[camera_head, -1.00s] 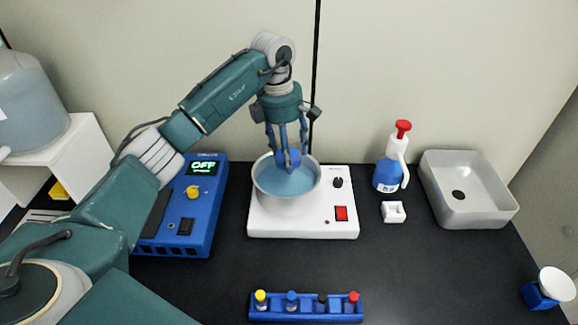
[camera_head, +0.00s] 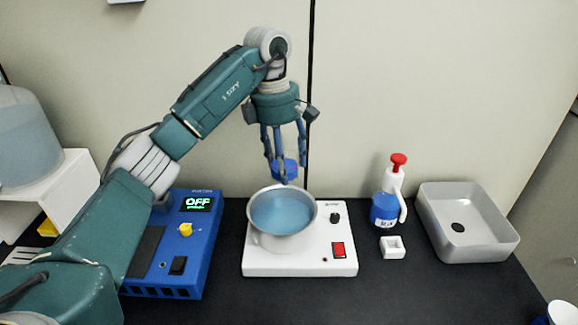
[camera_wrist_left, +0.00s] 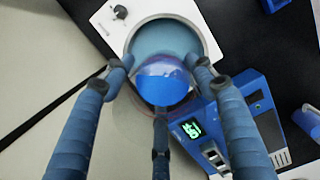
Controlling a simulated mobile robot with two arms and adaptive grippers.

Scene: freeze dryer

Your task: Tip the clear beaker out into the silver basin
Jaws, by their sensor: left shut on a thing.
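My left gripper (camera_head: 283,172) points down and is shut on a clear round vessel with blue contents, which I take to be the clear beaker (camera_head: 287,169). It is held just above the back rim of a silver bowl (camera_head: 285,243), which contains blue liquid. In the left wrist view, the beaker (camera_wrist_left: 163,82) sits between the fingers, its clear wall overlapping the bowl behind. The beaker looks roughly upright; its far side is hidden by the fingers. A grey square basin (camera_head: 497,238) with a dark drain stands at the right. My right gripper is not in view.
The bowl stands on a white hotplate (camera_head: 300,266) with a red switch. A blue device (camera_head: 172,263) reading OFF is left of it. The black front counter is clear.

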